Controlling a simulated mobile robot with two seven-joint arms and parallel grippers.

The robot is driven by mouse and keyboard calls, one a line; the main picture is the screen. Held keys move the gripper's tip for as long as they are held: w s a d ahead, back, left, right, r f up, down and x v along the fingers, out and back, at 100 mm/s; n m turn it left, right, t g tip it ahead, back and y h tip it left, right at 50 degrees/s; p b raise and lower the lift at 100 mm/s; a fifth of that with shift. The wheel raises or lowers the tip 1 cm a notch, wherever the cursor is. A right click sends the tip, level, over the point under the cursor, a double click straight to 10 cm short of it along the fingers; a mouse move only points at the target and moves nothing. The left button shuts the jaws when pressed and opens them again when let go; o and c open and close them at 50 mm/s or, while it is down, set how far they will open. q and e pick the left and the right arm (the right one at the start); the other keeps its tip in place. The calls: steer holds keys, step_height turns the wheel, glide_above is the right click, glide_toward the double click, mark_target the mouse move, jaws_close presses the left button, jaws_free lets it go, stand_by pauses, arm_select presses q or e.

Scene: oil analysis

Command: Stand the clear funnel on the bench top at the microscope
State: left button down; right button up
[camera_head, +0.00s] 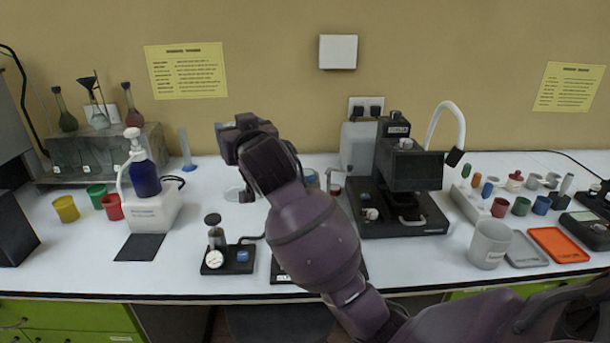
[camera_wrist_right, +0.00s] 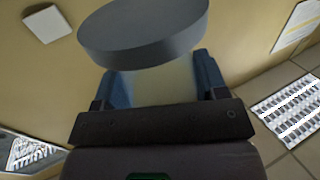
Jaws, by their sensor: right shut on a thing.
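My right gripper (camera_head: 230,138) is raised above the bench, left of the black microscope (camera_head: 400,175), with my purple arm in front of part of the bench. In the right wrist view its blue fingers (camera_wrist_right: 160,82) stand on either side of a pale, see-through thing (camera_wrist_right: 155,86), apparently the clear funnel. A thick grey round piece (camera_wrist_right: 145,30) shows just beyond the fingertips; I cannot tell whether it is part of the held thing. A clear rounded shape (camera_head: 235,193) shows below the gripper in the head view. My left gripper is out of view.
The white bench top (camera_head: 420,262) has bare room in front of the microscope. A grey beaker (camera_head: 490,243), an orange tray (camera_head: 558,244) and small cups stand to its right. Left are a blue bottle (camera_head: 145,178), a small black stand (camera_head: 228,260) and a flask rack (camera_head: 95,155).

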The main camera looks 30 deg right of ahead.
steer(key=w+d+r+m+g+h, duration=0.2)
steer(key=w+d+r+m+h, duration=0.1)
steer(key=d+r, duration=0.3)
steer(key=w+d+r+m+g+h, duration=0.2)
steer(key=w+d+r+m+h, duration=0.1)
steer(key=d+r+h, duration=0.3)
steer(key=x, duration=0.2)
steer(key=shift+d+r, duration=0.2)
steer(key=shift+d, duration=0.2)
steer(key=d+f+m+g+h, duration=0.1)
steer(key=d+f, duration=0.1)
steer(key=d+f+m+g+h, duration=0.2)
steer(key=d+f, duration=0.1)
steer(key=shift+d, duration=0.25)
steer(key=shift+s+d+f+m+g, duration=0.15)
steer(key=shift+s+f+m+g, duration=0.15)
steer(key=shift+f+m+g, duration=0.15)
step_height(320, 180, down, 19)
steer(key=shift+f+b, duration=0.1)
steer(key=shift+b, duration=0.5)
steer(key=shift+f, duration=0.15)
